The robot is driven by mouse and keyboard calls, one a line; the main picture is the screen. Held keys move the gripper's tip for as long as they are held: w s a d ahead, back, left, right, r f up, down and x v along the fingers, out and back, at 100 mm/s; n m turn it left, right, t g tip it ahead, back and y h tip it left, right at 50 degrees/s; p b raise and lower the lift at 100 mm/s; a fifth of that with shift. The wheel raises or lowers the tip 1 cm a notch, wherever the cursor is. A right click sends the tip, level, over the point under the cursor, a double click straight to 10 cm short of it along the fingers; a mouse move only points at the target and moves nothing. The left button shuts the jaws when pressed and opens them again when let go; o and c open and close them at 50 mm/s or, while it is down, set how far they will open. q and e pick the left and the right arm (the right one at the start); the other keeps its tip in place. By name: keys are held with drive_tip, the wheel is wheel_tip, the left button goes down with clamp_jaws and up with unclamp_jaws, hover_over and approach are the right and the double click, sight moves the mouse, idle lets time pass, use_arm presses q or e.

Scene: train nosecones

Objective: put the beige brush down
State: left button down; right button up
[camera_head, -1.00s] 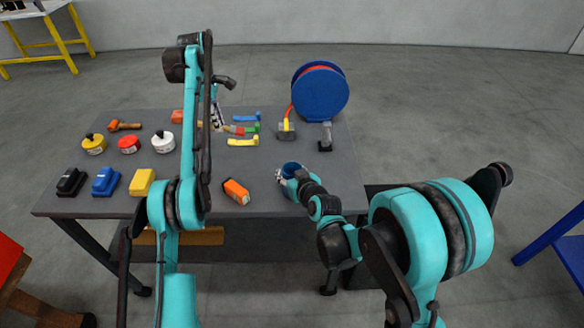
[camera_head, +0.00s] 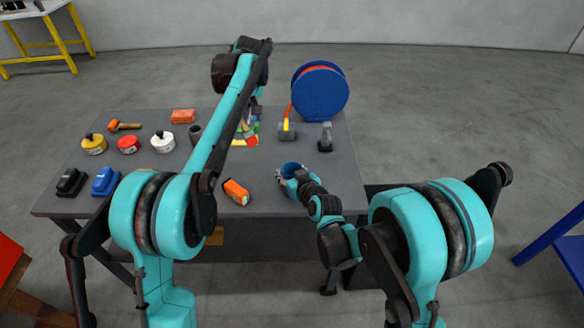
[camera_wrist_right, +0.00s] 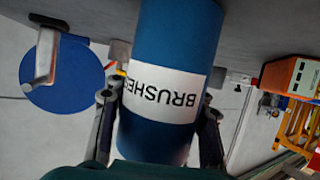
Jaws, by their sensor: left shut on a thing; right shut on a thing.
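My left gripper (camera_head: 247,122) is low over the back middle of the table, among the small coloured brushes (camera_head: 252,140). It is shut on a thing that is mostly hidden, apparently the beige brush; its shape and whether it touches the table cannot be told. My right gripper (camera_head: 285,175) is shut on a blue cup (camera_head: 292,167) at the table's front right. In the right wrist view the cup (camera_wrist_right: 172,45) fills the middle, with a white label reading BRUSHES, between the two fingers (camera_wrist_right: 158,125).
An orange item (camera_head: 236,191) lies at the front. Some tabletop (camera_head: 330,180) at the right is bare.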

use_arm(q)
drive_tip(key=s+d+r+m+t+h, duration=0.2)
drive_tip(key=s+d+m+t+h, duration=0.3)
drive_tip(key=m, duration=0.5)
use_arm(e)
drive_tip(key=shift+s, duration=0.1)
use_arm(q)
drive_tip(key=r+m+t+h, duration=0.1)
drive_tip(key=m+h, duration=0.5)
drive_tip(key=h, duration=0.1)
hover_over(298, 165)
drive_tip(key=s+a, duration=0.4)
wheel_tip(298, 165, down, 9)
drive_tip(key=shift+d, duration=0.2)
drive_tip(key=shift+w+f, duration=0.15)
drive_tip(key=shift+f, duration=0.5)
drive_tip(key=c, duration=1.8)
unclamp_jaws()
